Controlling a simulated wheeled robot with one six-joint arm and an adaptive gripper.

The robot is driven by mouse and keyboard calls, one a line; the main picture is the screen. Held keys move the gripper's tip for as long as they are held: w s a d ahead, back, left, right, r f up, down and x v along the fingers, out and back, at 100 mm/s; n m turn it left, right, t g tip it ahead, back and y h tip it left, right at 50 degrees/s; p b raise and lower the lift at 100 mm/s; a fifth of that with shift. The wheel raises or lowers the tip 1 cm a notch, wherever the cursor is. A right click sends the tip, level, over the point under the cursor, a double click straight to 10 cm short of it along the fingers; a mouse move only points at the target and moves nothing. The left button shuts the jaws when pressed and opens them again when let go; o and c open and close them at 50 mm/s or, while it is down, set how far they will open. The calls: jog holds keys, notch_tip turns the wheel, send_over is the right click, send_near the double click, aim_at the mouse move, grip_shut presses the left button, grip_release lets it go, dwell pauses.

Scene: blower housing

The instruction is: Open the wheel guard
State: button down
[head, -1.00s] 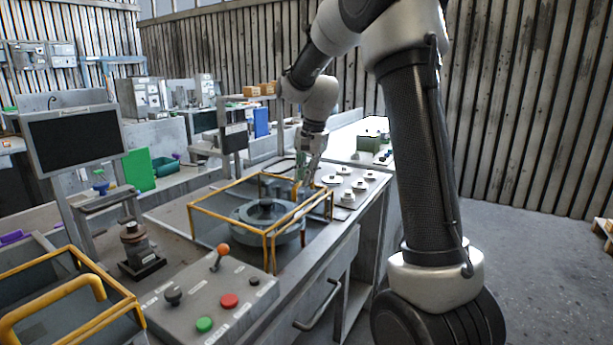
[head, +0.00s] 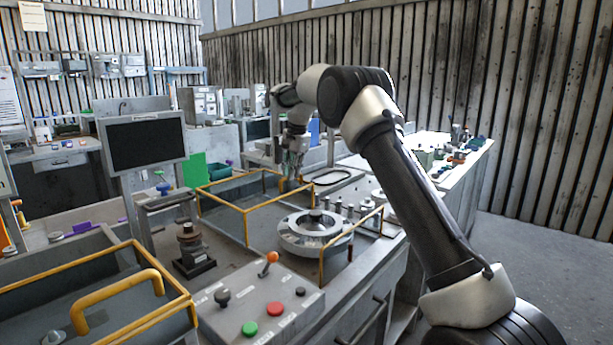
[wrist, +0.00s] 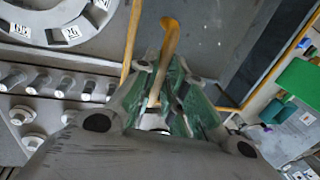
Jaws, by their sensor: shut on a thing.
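The wheel guard (head: 246,212) is a yellow-framed cover with clear panels. In the head view it stands to the left of the round grey wheel (head: 315,232), which is uncovered. My gripper (head: 291,178) is at the guard's far right corner. In the wrist view my gripper (wrist: 168,65) has green fingers shut on a yellow bar (wrist: 169,38) of the guard. Part of the numbered wheel (wrist: 62,25) shows at the top left there. The exact contact is partly hidden by the fingers.
A control box (head: 258,305) with an orange-tipped lever and buttons is in front. A yellow rail (head: 352,236) stands right of the wheel. Several pegs (wrist: 55,85) line the plate beside it.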

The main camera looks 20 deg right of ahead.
jog(key=shift+w+a, duration=0.6)
jog(key=shift+w, duration=0.25)
jog(key=shift+r, duration=0.1)
jog(key=shift+w, duration=0.1)
jog(key=c, duration=1.5)
grip_release()
jog(key=shift+a, duration=0.1)
jog(key=r, duration=0.4)
jog(key=s+d+r, duration=0.1)
jog(key=r, duration=0.2)
jog(key=s+r, duration=0.1)
jog(key=r, duration=0.3)
jog(key=shift+d+r, duration=0.2)
jog(key=shift+r, duration=0.15)
